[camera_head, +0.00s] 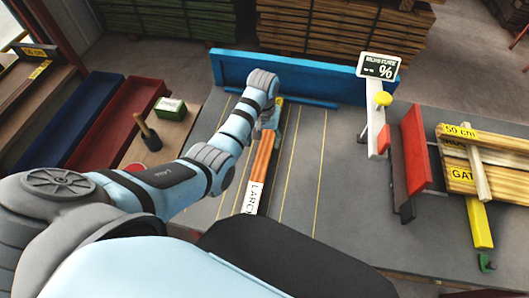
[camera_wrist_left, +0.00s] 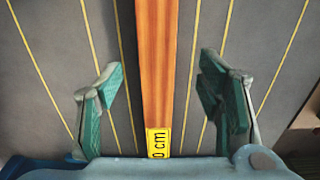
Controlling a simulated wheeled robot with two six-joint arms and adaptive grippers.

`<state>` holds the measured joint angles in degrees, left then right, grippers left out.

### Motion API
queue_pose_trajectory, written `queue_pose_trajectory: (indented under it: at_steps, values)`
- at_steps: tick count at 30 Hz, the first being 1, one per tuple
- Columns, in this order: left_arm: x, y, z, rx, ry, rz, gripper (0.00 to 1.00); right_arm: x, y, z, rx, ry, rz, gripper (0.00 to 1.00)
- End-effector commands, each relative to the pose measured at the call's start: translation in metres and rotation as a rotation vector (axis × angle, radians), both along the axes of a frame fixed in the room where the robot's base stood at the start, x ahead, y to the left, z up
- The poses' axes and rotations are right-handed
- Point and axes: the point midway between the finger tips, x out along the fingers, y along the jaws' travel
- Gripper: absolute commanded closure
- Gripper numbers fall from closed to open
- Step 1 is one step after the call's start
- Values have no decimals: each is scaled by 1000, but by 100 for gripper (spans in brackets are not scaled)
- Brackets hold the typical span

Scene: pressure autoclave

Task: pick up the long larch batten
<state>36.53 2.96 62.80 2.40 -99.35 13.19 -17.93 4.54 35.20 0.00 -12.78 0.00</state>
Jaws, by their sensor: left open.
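The larch batten (camera_head: 263,160) is a straight orange-brown strip lying on the grey table, with a white label reading "LARC" at its near end. My left gripper (camera_head: 270,119) is over the batten's far part and hides some of it. In the left wrist view the batten (camera_wrist_left: 157,62) runs between the two open green-padded fingers, with a clear gap on each side. A yellow label ending in "0 cm" (camera_wrist_left: 158,143) is on the batten near the gripper's base. My right gripper is not in view.
A blue rail (camera_head: 310,82) closes the table's far side. A moisture meter display (camera_head: 378,67) on a white stand and a red block (camera_head: 415,148) stand to the right, beside stacked boards (camera_head: 495,145).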

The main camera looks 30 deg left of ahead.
Motion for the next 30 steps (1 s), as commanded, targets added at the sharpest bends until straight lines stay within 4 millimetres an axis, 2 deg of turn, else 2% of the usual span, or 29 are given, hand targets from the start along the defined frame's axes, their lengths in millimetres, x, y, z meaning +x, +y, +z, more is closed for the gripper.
queue_pose_trajectory:
  at_steps: [7,10,15,26,30]
  values:
    - [1,-2,-47,0,3,-1,39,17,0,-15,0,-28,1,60]
    - [2,-2,-53,0,1,-1,39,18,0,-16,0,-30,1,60]
    - [2,-2,-51,0,0,-1,41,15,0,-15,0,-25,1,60]
    - [2,-2,-51,0,0,-1,98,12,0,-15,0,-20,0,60]
    - [2,-2,-50,0,-1,-1,100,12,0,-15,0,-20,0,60]
